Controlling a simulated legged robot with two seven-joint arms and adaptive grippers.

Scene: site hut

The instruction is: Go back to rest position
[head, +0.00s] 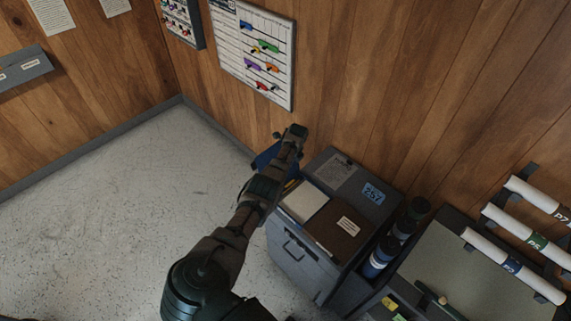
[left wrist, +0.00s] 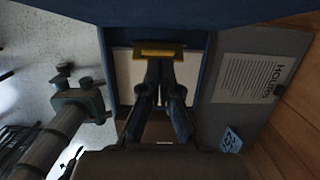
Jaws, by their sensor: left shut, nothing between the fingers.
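My left arm reaches up from the bottom in the head view, and its wrist end (head: 292,138) is over the back-left part of a grey cabinet near the wall. In the left wrist view, my left gripper (left wrist: 160,72) is shut and empty, its two fingers together. My right gripper is not in view.
The cabinet top (head: 349,188) carries a brown book (head: 335,226), a pale pad (head: 304,202) and a blue card (head: 373,194). White rolls (head: 512,265) sit on a rack further right. Open floor (head: 105,215) lies to the left.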

